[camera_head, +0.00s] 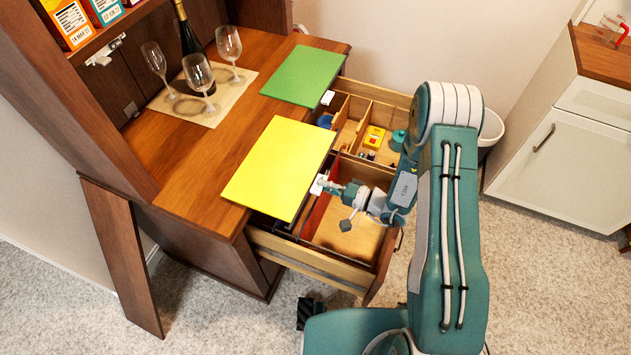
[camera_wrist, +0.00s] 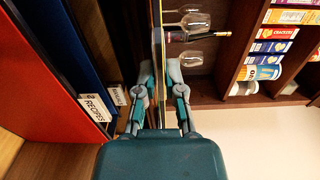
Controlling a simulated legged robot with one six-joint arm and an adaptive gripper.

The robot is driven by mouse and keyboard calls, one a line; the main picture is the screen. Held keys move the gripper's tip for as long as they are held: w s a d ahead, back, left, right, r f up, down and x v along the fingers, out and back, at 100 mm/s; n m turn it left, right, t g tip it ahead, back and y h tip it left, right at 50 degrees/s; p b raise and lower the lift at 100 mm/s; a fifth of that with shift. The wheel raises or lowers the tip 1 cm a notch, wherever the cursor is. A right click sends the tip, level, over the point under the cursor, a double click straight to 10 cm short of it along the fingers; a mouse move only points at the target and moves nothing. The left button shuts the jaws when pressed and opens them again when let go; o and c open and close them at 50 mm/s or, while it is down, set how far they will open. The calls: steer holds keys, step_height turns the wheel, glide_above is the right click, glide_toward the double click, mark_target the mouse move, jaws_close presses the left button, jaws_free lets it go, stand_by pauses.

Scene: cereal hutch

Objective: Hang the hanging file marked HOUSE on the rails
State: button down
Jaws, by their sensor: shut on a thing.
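My gripper (camera_head: 331,186) is shut on the near right edge of a yellow hanging file (camera_head: 279,166), beside its white tab (camera_head: 318,184). The file lies flat across the counter's front edge and overhangs the open file drawer (camera_head: 325,275). In the wrist view my gripper (camera_wrist: 158,82) has the thin file edge-on between its fingers. The tab's writing cannot be read. A green file (camera_head: 304,75) with a white tab lies farther back on the counter. In the drawer hang a red file (camera_wrist: 38,60), a blue file with a RECIPES tab (camera_wrist: 94,107) and a dark file. The rails are mostly hidden.
A divided drawer part (camera_head: 352,115) with small items lies behind the file space. Wine glasses (camera_head: 199,77) and a bottle (camera_head: 188,35) stand on a mat (camera_head: 228,101) on the counter. The drawer's right half shows a bare floor (camera_head: 348,238).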

steer(key=v, duration=1.3)
stand_by(0.4)
steer(key=shift+a, duration=0.1)
